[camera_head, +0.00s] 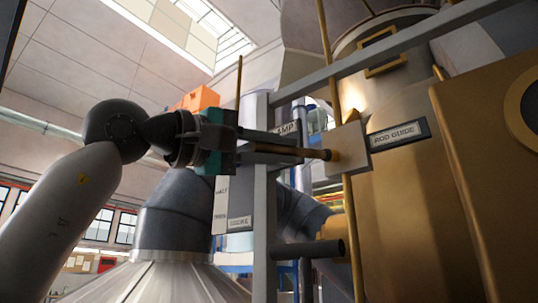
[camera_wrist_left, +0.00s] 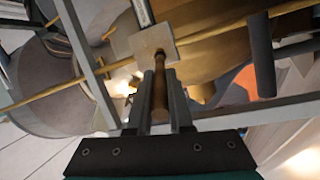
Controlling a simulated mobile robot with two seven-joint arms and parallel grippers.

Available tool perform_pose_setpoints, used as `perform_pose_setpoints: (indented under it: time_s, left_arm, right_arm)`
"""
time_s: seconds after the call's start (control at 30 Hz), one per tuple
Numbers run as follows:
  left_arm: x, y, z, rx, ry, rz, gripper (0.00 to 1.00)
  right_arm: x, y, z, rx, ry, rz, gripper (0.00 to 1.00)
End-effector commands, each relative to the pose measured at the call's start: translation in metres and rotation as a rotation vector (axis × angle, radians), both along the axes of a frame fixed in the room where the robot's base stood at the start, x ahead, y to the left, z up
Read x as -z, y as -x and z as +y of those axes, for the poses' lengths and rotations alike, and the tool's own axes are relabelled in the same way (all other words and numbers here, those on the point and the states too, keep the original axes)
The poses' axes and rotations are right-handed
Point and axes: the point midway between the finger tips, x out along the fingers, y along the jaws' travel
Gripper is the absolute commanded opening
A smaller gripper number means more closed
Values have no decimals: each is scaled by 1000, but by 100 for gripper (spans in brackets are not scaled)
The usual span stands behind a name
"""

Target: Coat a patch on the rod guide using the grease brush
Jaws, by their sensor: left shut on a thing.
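The rod guide is a pale block (camera_head: 348,146) around a thin brass rod (camera_head: 329,60), with a "ROD GUIDE" label (camera_head: 398,134) at its right. It also shows in the left wrist view (camera_wrist_left: 145,40). My left gripper (camera_head: 298,150) is shut on the grease brush (camera_head: 318,153), a brown stick pointing right. In the left wrist view the brush (camera_wrist_left: 160,92) lies between the two fingers and its far end meets or overlaps the block's face. I cannot tell whether it touches. Bristles and any grease are not clear. My right gripper is not in view.
A grey upright post (camera_head: 264,210) and a diagonal rail (camera_head: 390,42) stand close to my left gripper. A dark stub (camera_head: 310,249) sticks out below. A large brass casing (camera_head: 412,205) fills the right side. An orange box (camera_head: 196,99) is behind my arm.

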Motion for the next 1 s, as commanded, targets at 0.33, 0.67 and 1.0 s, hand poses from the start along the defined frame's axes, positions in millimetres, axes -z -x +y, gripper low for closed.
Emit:
perform_pose_setpoints:
  time_s: [0.33, 0.67, 1.0]
  left_arm:
    - [0, 11, -13, 0, 0, -1, 0]
    - [1, 26, -37, 0, -2, -2, 0]
    - [-5, 31, -44, -1, 0, 0, 0]
  right_arm:
    - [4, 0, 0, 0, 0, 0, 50]
    - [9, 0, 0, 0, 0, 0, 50]
    - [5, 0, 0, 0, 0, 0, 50]
